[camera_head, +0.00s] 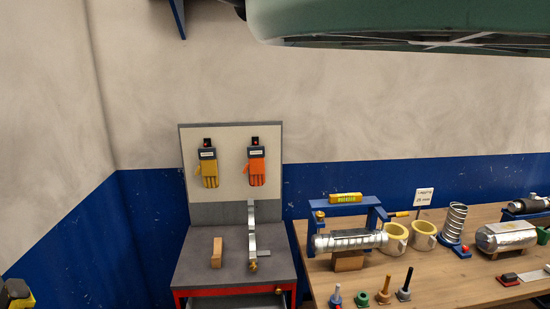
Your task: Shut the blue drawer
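No blue drawer can be made out. A small workbench with a grey top (233,257) and a red front edge (185,293) stands at the lower centre. Just under that edge, a greyish part (245,302) shows at the bottom of the picture. It may be the top of a drawer, but the picture cuts it off, so I cannot tell its colour or how far out it is. My gripper is not recognisable in this view.
A wooden block (217,252) and an upright metal piece (252,235) stand on the grey top. Gloves hang on the backboard (229,177). A wooden table (440,291) at right holds a ribbed duct (350,241) and several tools. A large green body (400,20) hangs overhead.

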